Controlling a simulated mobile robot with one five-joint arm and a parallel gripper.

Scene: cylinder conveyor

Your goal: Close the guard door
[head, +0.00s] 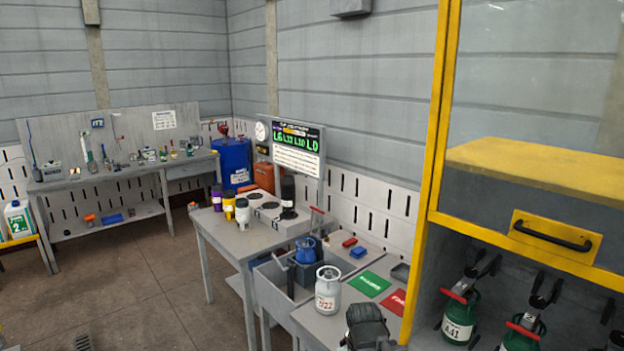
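The guard door (553,236) is at the right, a yellow-framed clear panel with a black bar handle on a yellow plate. Its lower yellow rail is raised, and the space below it is open, showing green cylinders (460,318) inside. The yellow post (433,150) stands at its left side. A dark ribbed shape at the bottom centre, which looks like my gripper (367,328), is cut off by the picture edge. It is left of and below the door handle, apart from it. Its fingers cannot be made out.
A grey table (330,325) left of the post holds a white-grey cylinder (328,290), a green mat (369,284) and a red mat (396,301). A bench (215,225) with bottles and a screen (298,147) stands behind.

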